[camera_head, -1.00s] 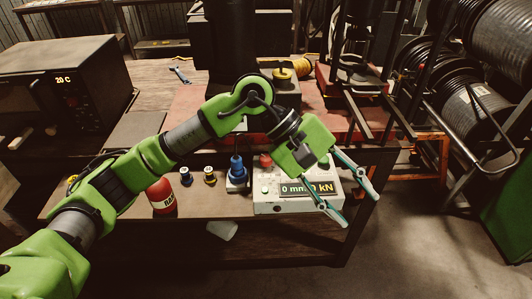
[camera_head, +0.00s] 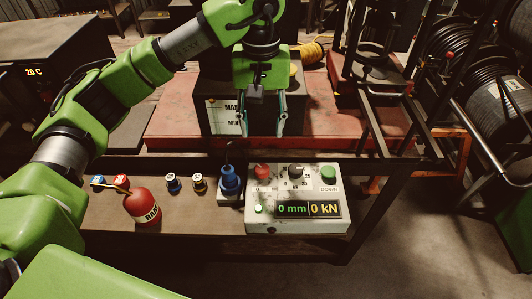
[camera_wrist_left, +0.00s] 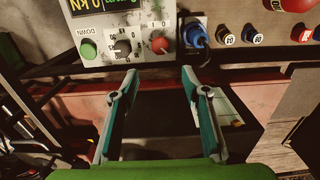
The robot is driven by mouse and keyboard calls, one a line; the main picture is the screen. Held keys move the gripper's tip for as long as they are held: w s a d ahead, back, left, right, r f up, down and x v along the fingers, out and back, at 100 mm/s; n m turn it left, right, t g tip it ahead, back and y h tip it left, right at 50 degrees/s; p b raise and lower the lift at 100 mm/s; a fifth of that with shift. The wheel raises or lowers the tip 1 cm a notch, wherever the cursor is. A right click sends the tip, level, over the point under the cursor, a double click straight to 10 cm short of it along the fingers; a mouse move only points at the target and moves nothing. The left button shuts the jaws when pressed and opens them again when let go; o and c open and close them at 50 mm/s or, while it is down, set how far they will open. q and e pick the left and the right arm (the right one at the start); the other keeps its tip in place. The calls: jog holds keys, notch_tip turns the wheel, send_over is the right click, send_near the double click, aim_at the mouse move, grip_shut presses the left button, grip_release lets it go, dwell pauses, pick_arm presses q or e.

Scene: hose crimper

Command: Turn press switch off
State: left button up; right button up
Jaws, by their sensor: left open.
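A small green light (camera_head: 258,209) glows at lower left. My left gripper (camera_head: 262,128) is open and empty, behind and above the box, fingers pointing down. In the wrist view the switch lies beyond and between the fingertips (camera_wrist_left: 159,76).
A blue connector (camera_head: 230,180) stands just left of the box. Small capped fittings (camera_head: 173,183) and a red bottle (camera_head: 143,205) are farther left. The red press base (camera_head: 320,128) is behind. A dark metal frame (camera_head: 385,145) rises at the right.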

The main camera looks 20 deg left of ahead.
aim_at(262, 168)
pick_arm(q)
jog(key=f+p, duration=0.1)
jog(key=f, duration=0.2)
jog(key=s+f+p, duration=0.1)
jog(key=f, duration=0.2)
jog(key=shift+s, duration=0.1)
jog(key=f+p, duration=0.1)
jog(key=f, duration=0.5)
jog(key=shift+w+f+p, duration=0.2)
jog(key=shift+f+p, duration=0.05)
jog(key=shift+p, duration=0.1)
jog(key=shift+f, duration=0.2)
jog(key=c, duration=1.1)
pick_arm(e)
jog(key=s+r, duration=0.3)
jog(key=shift+s+d+r, duration=0.15)
jog(key=shift+s+r, duration=0.15)
jog(key=shift+r, duration=0.1)
